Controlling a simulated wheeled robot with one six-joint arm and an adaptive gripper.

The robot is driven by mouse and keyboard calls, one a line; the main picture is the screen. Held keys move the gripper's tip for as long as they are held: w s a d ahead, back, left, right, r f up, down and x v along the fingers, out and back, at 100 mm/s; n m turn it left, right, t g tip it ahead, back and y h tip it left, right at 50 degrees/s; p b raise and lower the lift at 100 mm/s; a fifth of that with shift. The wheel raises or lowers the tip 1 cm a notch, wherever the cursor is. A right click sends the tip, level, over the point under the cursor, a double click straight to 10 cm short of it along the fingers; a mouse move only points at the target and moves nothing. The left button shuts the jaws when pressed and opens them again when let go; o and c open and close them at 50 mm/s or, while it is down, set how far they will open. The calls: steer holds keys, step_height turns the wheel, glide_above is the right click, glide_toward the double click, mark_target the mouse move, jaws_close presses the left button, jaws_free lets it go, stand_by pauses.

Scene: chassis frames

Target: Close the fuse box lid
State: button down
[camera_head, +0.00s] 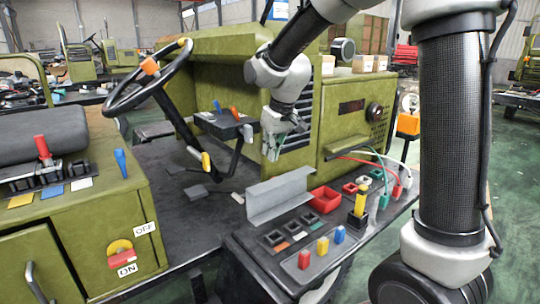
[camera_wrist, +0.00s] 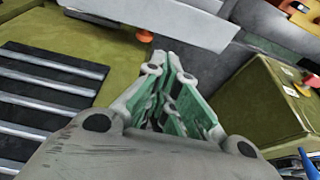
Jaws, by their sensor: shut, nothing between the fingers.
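A grey bent metal panel (camera_head: 281,197) stands upright on the dark running board, behind a row of black sockets (camera_head: 289,229). It looks like the raised lid of the fuse box, but I cannot see a hinge. A pale grey plate (camera_wrist: 150,18), probably the same panel, crosses the top of the wrist view. My gripper (camera_head: 272,155) hangs in front of the green hood's louvres, above and behind the panel and apart from it. Its green-padded fingers (camera_wrist: 168,62) are shut and empty in the wrist view.
A red tray (camera_head: 325,199), a yellow-handled tool (camera_head: 360,203) and coloured fuse-like blocks (camera_head: 323,246) sit on the running board. Wires (camera_head: 380,162) loop at the right. The steering wheel (camera_head: 150,78) and a black lever panel (camera_head: 222,124) stand left of my gripper.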

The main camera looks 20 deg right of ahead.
steer(key=d+x, duration=0.1)
steer(key=x, duration=0.7)
steer(key=shift+a+f, duration=0.15)
steer(key=shift+a, duration=0.3)
